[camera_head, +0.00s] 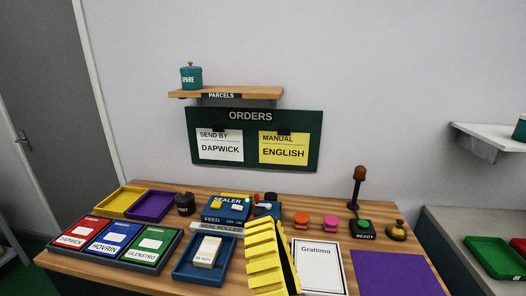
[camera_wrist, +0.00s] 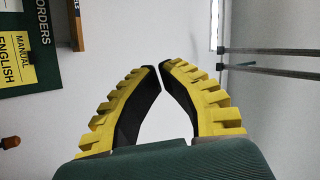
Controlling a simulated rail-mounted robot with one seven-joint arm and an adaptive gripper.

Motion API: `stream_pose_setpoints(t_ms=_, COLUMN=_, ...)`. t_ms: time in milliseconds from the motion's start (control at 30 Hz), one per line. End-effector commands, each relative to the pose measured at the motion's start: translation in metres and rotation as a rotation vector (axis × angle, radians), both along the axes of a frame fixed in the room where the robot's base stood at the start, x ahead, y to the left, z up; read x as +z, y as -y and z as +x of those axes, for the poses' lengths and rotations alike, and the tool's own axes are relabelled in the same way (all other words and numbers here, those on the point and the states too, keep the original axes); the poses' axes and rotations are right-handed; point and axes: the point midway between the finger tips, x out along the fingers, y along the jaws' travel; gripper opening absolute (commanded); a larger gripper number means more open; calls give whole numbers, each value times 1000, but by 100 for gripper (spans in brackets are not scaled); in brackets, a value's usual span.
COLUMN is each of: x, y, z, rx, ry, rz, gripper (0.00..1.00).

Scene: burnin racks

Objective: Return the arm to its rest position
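My gripper (camera_head: 279,228) shows in the head view as yellow ribbed fingers with black inner faces, at the front middle of the wooden table. In the wrist view my gripper (camera_wrist: 160,66) has its two fingertips drawn together with only a sliver between them. Nothing is held at the tips. The fingers spread apart toward their bases, behind a dark green rounded surface at the bottom. The rest of my arm is out of view in the head view.
The wooden table (camera_head: 190,274) holds a blue sealer (camera_head: 227,211), document trays (camera_head: 103,266), a blue tray (camera_head: 184,270), stamps, a lamp and a bell (camera_head: 396,231). The orders board (camera_head: 255,165) and parcels shelf (camera_head: 225,92) are on the wall behind. A side shelf (camera_head: 490,134) stands right.

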Motion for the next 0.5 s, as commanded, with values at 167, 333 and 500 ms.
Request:
stream_pose_setpoints(t_ms=167, x=16, y=45, z=-50, rx=-600, ry=-22, rz=-622, gripper=0)
stream_pose_setpoints(t_ms=333, x=25, y=64, z=-49, rx=-808, ry=-114, rz=-993, gripper=0)
stream_pose_setpoints(t_ms=500, x=90, y=64, z=-48, rx=-801, ry=-116, rz=-985, gripper=0)
